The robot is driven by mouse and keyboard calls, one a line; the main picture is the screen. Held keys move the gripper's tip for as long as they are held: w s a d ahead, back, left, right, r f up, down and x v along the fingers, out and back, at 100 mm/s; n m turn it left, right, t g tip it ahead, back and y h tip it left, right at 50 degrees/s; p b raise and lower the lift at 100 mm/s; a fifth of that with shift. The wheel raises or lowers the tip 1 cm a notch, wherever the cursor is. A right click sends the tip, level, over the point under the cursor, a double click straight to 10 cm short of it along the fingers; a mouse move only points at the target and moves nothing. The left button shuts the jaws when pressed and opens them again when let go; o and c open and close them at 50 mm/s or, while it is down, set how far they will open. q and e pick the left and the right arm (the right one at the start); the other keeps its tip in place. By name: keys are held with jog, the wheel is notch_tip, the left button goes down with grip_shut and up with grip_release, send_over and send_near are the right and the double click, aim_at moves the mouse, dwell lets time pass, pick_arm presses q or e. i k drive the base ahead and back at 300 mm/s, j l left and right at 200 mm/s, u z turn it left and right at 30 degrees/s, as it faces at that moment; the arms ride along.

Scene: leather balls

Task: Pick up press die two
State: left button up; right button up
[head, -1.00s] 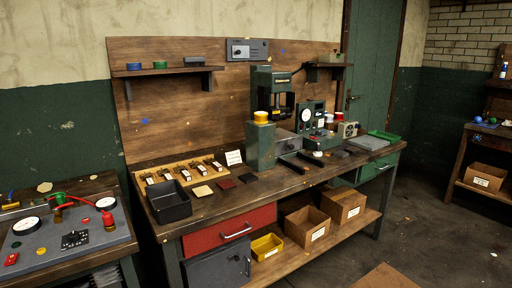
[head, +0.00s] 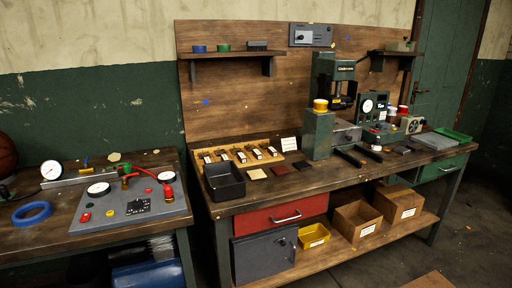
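Several small dark press dies with white labels sit in a row on a wooden rack (head: 213,149) on the workbench. The second from the left is likely press die two (head: 223,155), but the labels are too small to read. A green press (head: 334,82) stands on the bench to the right of the rack. Neither of my grippers shows in the head view.
A black open bin (head: 224,181) stands in front of the rack. Flat leather swatches (head: 279,170) lie to its right. A side table (head: 60,230) at the left holds a gauge panel (head: 131,204). Dark floor lies at the right.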

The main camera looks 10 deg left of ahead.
aim_at(222, 153)
jog(key=i+l+u, duration=0.15)
jog(key=u, duration=0.2)
jog(key=i+l+u, duration=0.15)
jog(key=u, duration=0.25)
